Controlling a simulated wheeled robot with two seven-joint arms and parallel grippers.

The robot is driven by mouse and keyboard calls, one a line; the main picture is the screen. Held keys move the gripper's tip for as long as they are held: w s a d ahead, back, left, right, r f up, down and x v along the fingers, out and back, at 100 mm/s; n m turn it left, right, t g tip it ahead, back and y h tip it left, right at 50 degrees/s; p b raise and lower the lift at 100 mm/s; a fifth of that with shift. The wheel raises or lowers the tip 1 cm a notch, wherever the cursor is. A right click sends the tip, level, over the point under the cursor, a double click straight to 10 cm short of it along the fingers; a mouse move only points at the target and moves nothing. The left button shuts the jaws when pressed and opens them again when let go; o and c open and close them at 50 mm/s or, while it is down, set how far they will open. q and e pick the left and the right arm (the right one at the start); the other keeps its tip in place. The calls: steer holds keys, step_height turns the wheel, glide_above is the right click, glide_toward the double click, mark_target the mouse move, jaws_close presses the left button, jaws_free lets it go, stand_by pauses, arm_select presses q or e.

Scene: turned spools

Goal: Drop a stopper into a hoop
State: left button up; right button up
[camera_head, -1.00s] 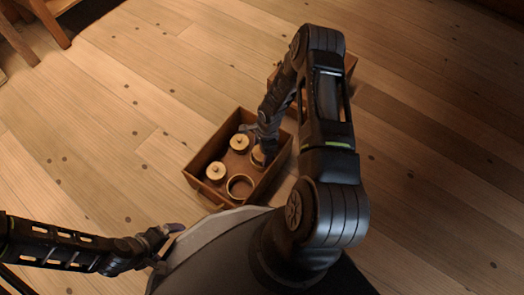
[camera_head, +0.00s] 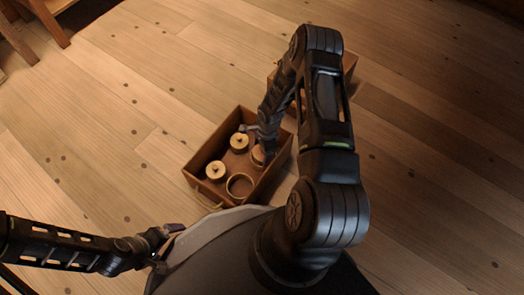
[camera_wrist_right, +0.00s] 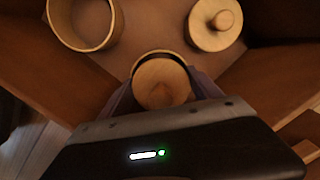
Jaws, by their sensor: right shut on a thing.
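My right gripper (camera_wrist_right: 162,88) is shut on a round pale wooden stopper (camera_wrist_right: 162,84), low in the right wrist view. A pale rim (camera_wrist_right: 160,53) curves around its far side with a dark gap between; I cannot tell whether the stopper sits inside this rim or above it. In the head view my right gripper (camera_head: 261,149) reaches into the box's right side. An empty hoop (camera_head: 240,186) lies near the box's front and also shows in the wrist view (camera_wrist_right: 84,46). My left gripper (camera_head: 168,234) is at lower left, its fingers unclear.
The open wooden box (camera_head: 194,184) stands on a plank floor. Two knobbed round wooden pieces (camera_head: 239,142) (camera_head: 215,170) stand in its left half. Another wooden box (camera_head: 350,64) is partly hidden behind my right arm.

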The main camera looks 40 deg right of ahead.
steer(key=shift+s+f+b, duration=0.1)
steer(key=shift+f+b, duration=0.2)
stand_by(0.4)
steer(key=o, duration=1.3)
steer(key=shift+f, duration=0.1)
steer(key=shift+o, duration=0.2)
steer(key=shift+r, duration=0.3)
steer(key=shift+o, duration=0.2)
steer(key=shift+r+p, duration=0.55)
steer(key=shift+p, duration=0.05)
steer(key=shift+r, duration=0.1)
steer(key=shift+r, duration=0.15)
steer(key=shift+r+p, duration=2.65)
steer(key=shift+r, duration=0.65)
